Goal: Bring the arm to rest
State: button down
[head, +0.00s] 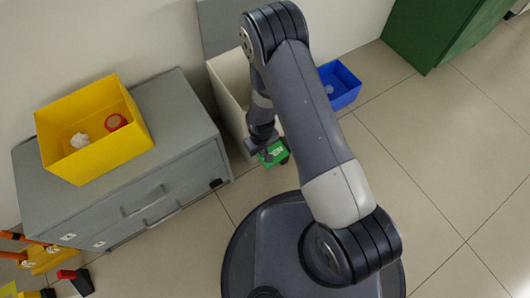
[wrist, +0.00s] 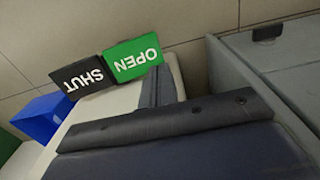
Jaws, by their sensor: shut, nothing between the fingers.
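My arm reaches out from my base in the head view, bent over the floor. My gripper (head: 264,150) is shut and empty, low in front of a cream bin (head: 232,93). It is close to a green label (head: 274,155) on the bin's front; I cannot tell if they touch. In the wrist view the green label reads OPEN (wrist: 133,58), beside a black label reading SHUT (wrist: 83,76). A dark bar and blue-grey surface fill the lower wrist view; I cannot tell what they belong to. My arm hides part of the bin.
A grey cabinet (head: 172,117) stands left, bearing a yellow box (head: 102,156) with a white lump and red round thing inside. A blue bin (head: 345,86) stands right of the cream bin, a green cabinet (head: 428,30) further right. Orange-and-black items lie lower left. The right floor is clear.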

aim_at(269, 165)
jog(key=shift+s+a+r, duration=0.1)
jog(key=shift+s+r, duration=0.05)
jog(key=shift+r, duration=0.65)
jog(key=shift+f, duration=0.1)
jog(key=f+b, duration=0.1)
jog(key=f, duration=0.3)
jog(key=w+d+f+b, duration=0.1)
jog(key=f+b, duration=0.1)
jog(key=f, duration=0.2)
jog(key=d+f+b, duration=0.1)
jog(key=f+b, duration=0.1)
jog(key=f, duration=0.3)
jog(key=shift+w+d+f, duration=0.1)
jog(key=shift+w+d, duration=0.1)
jog(key=shift+w, duration=0.15)
